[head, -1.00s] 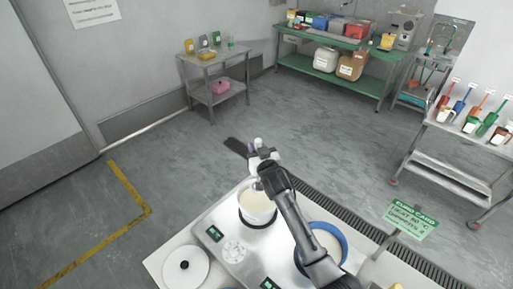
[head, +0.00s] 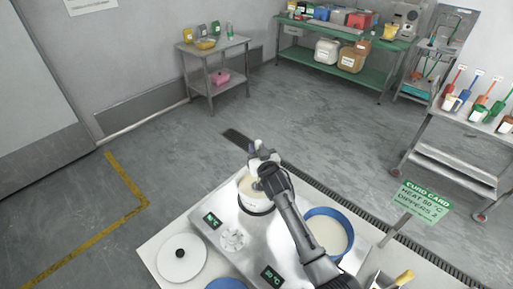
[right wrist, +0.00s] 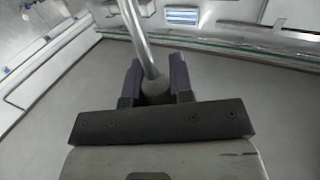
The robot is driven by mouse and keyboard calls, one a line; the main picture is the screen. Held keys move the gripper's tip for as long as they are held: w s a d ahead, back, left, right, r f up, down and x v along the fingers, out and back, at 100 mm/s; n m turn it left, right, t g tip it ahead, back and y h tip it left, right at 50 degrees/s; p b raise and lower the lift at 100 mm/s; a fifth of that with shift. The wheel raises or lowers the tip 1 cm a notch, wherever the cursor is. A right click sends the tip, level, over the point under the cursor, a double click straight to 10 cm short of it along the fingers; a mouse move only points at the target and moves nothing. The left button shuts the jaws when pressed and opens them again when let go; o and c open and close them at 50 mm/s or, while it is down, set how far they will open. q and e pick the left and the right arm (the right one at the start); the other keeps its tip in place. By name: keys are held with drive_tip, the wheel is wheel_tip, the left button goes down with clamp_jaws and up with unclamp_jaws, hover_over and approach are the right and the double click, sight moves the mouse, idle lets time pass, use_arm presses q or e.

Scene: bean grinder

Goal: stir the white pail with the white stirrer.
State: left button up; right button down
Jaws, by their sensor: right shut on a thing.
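The white pail (head: 256,206) stands on the steel hot-plate top and holds pale cream contents. My right arm reaches in from the front, and my right gripper (head: 262,160) is over the pail's back right side, hiding part of its rim. In the right wrist view my gripper (right wrist: 155,86) is shut on the stirrer (right wrist: 134,32), with a thin metallic shaft and a grey thicker part between the dark fingers. The stirrer's lower end cannot be made out in the head view. My left gripper is not in view.
A blue pail (head: 345,248) with pale contents stands right of my forearm. A round white lid (head: 182,258) lies at the left. A green sign card (head: 421,200) rises at the right. Shelves and a tool cart (head: 455,150) stand farther back across open floor.

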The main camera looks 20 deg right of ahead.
drive_tip(key=shift+f+b, duration=1.1)
drive_tip(key=shift+f, duration=0.8)
